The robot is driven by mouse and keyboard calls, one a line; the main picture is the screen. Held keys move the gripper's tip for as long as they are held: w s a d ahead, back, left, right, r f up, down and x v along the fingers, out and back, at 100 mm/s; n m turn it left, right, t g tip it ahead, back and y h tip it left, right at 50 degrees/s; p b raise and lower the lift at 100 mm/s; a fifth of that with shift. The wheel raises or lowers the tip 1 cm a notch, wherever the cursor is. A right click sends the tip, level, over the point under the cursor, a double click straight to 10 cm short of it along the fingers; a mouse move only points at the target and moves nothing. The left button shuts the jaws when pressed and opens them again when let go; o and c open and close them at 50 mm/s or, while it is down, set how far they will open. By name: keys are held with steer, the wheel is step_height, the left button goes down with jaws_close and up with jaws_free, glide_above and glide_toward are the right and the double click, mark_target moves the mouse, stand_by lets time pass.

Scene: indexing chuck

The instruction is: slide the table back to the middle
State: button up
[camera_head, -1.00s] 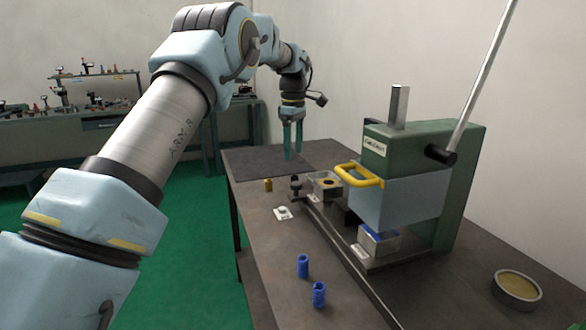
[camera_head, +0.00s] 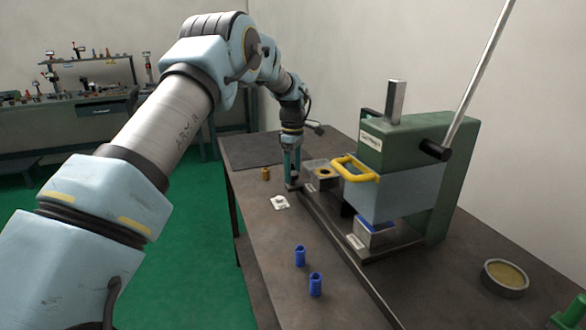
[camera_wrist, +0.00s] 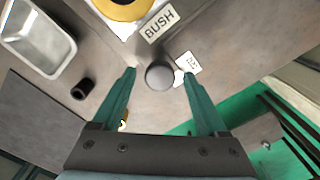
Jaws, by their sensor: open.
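The sliding table (camera_head: 333,226) is a dark metal strip running beneath the green press (camera_head: 410,150). Its near nest (camera_head: 372,234) sits under the press head with something blue on top. Its far nest (camera_head: 322,171), holding a brass ring, stands clear of the head. A round grey knob (camera_wrist: 159,76) is at the table's far end. My gripper (camera_head: 292,178) is down at this end with open jaws. In the wrist view, the green fingers (camera_wrist: 158,74) stand on either side of the knob, with gaps visible. Part of the knob is hidden in the head view.
A yellow handle (camera_head: 355,168) projects from the press head, close to the far nest. Two blue bushes (camera_head: 300,256) stand on the bench's near part. A brass piece (camera_head: 266,174) and a white tag (camera_head: 280,202) lie near my gripper. A round dish (camera_head: 505,278) is at right.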

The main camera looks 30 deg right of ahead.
jaws_close()
stand_by(0.6)
stand_by(0.8)
